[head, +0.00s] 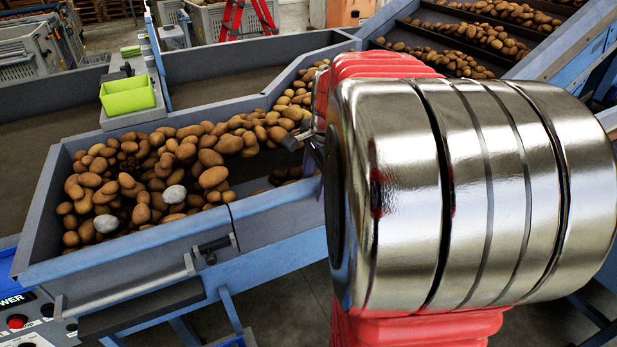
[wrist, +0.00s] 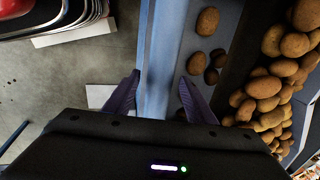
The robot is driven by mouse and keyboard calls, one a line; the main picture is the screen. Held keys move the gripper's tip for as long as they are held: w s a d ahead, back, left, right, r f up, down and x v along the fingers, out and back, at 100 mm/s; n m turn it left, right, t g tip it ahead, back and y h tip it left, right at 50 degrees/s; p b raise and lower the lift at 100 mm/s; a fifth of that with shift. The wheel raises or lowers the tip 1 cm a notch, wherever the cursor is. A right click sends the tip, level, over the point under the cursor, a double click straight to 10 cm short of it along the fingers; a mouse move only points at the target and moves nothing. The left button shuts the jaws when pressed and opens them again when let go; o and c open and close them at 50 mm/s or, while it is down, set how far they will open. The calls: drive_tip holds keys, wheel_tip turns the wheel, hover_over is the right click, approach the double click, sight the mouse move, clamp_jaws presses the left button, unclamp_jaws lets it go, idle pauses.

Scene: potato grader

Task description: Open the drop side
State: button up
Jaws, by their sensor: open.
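The drop side appears to be the grey front wall (head: 150,243) of the potato trough; it stands upright. A dark latch (head: 213,247) sits at its right end, and a pale bar handle (head: 125,292) runs along its lower face. My gripper (wrist: 157,88) is open in the wrist view, its two purple fingers on either side of a blue beam edge (wrist: 160,45), with nothing held. Whether they touch it I cannot tell. In the head view my arm hides most of the gripper; it is right of the latch, apart from it. The latch is not clear in the wrist view.
Several potatoes (head: 150,170) and two grey lumps (head: 107,223) lie in the trough. A green bin (head: 127,97) stands on its far edge. A control panel (head: 30,322) is at lower left. Bare floor (wrist: 90,65) shows left of the beam.

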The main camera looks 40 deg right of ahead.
clamp_jaws()
idle(0.5)
drive_tip(key=shift+a, duration=0.1)
